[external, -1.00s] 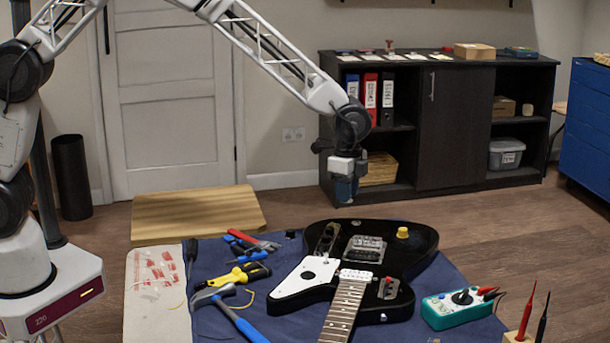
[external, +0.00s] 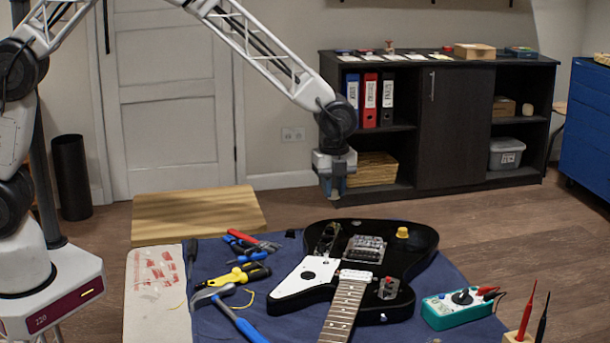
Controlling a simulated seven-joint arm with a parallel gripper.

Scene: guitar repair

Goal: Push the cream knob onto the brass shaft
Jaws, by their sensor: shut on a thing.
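My gripper (external: 332,192) hangs pointing down in the air behind the guitar's far left edge, clear of its body. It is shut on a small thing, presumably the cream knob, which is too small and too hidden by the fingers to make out. The black electric guitar (external: 405,262) lies face up on a blue cloth. A yellow knob (external: 402,232) sits at its far right. A metal fitting (external: 327,240) shows at its far left, nearest below my gripper. I cannot pick out the brass shaft for certain.
Pliers, a yellow tool and a blue-handled hammer (external: 235,318) lie left of the guitar on the blue cloth (external: 455,275). A teal meter (external: 455,308) with probes stands at right. A wooden board (external: 195,210) lies behind. The air around my gripper is clear.

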